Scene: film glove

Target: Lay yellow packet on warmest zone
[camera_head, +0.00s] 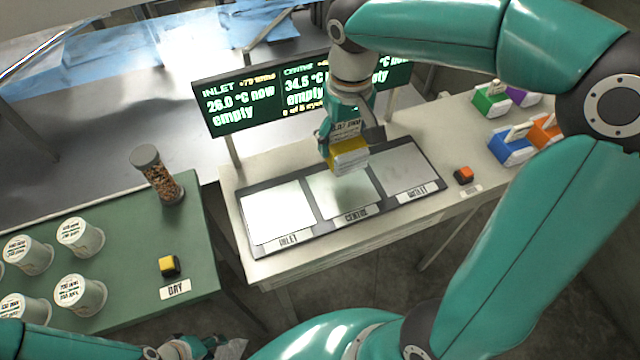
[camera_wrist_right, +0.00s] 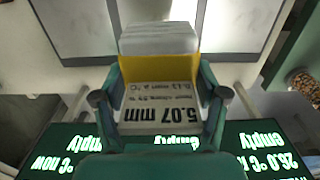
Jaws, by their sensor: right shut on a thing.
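The yellow packet (camera_head: 350,157) is between the fingers of my right gripper (camera_head: 345,147), which is shut on it above the plates, near the back of the centre one. In the right wrist view the packet (camera_wrist_right: 158,50) shows a yellow band, with a panel reading "5.07 mm" (camera_wrist_right: 160,112) between the fingers. Three pale plates are labelled inlet (camera_head: 278,210), centre (camera_head: 340,192) and outlet (camera_head: 405,170). The display (camera_head: 240,103) reads inlet 26.0 °C, empty, and centre 34.5 °C, empty; my arm hides most of the third reading. My left gripper (camera_head: 190,348) is at the bottom edge, its fingers unclear.
An orange-topped block (camera_head: 463,175) stands right of the plates. Coloured boxes (camera_head: 510,148) stand further right.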

